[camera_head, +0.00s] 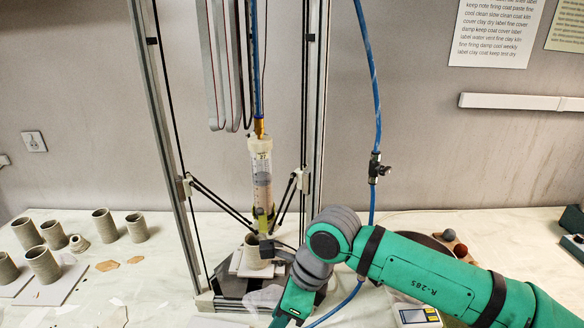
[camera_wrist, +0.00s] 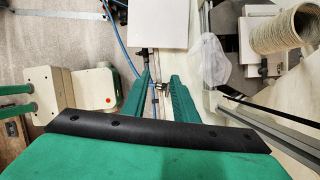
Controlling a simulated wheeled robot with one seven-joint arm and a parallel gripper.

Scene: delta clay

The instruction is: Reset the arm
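My green arm comes in from the right in the head view, bends at a grey joint, and its green hand (camera_head: 292,302) points down near the bottom edge. The fingertips are hard to make out there. In the wrist view the two green fingers of my gripper (camera_wrist: 161,80) stand apart with nothing held between them. A clay printer with a clear clay tube (camera_head: 262,180) stands just left of my wrist. A small clay cylinder (camera_head: 252,262) sits on a white plate (camera_head: 238,260) below the nozzle, partly hidden. A ribbed clay cylinder (camera_wrist: 284,30) shows at the upper right of the wrist view.
Several clay cylinders, one of them here (camera_head: 137,228), stand on the left of the table, some on a board (camera_head: 60,284). A blue hose (camera_head: 373,80) hangs beside my arm. Printer posts (camera_head: 165,130) rise close by. A small scale (camera_head: 418,315) lies below my forearm.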

